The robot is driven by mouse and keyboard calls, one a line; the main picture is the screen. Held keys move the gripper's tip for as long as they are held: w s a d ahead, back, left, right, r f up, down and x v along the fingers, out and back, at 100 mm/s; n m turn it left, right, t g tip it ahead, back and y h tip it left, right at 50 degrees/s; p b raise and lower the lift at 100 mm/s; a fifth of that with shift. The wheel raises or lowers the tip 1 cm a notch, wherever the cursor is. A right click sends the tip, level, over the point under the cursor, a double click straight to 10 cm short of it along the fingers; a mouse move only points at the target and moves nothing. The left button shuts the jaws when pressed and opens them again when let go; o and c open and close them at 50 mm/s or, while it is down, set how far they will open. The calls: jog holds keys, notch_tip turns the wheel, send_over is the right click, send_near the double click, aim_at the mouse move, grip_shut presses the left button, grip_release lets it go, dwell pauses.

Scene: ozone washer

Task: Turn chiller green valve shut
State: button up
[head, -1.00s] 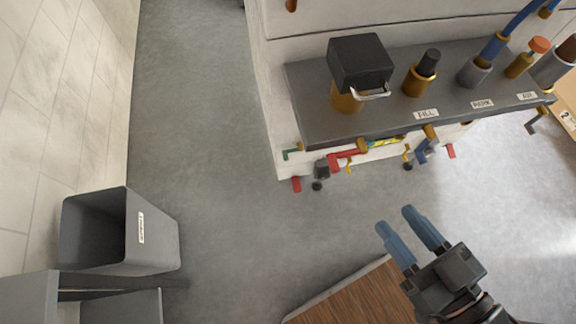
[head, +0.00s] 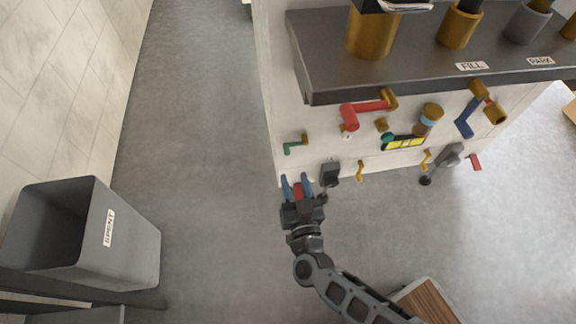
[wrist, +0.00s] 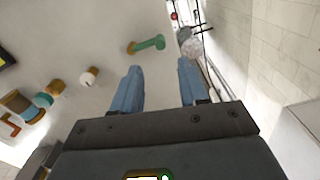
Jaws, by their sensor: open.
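The green valve (head: 294,146) is a small green lever on a brass stem at the left end of the washer's white front panel. In the wrist view the green valve (wrist: 150,44) shows just beyond the fingertips, a little left of the gap's middle. My gripper (head: 296,182) has two blue fingers, open and empty, just below the valve in the head view. In the wrist view my gripper (wrist: 158,72) is apart from the lever. A red piece (head: 298,190) shows between or behind the fingers; I cannot tell its exact depth.
A red-handled valve (head: 352,116), a blue-handled valve (head: 466,120) and a yellow label (head: 404,143) are to the right on the panel. A dark shelf (head: 420,60) overhangs above. A black foot (head: 330,172) is right of my gripper. A grey bin (head: 125,245) stands left; floor between is clear.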

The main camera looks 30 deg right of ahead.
aim_at(287, 154)
jog(key=b+x, duration=0.2)
jog(key=x, duration=0.6)
jog(key=shift+f, duration=0.2)
grip_shut()
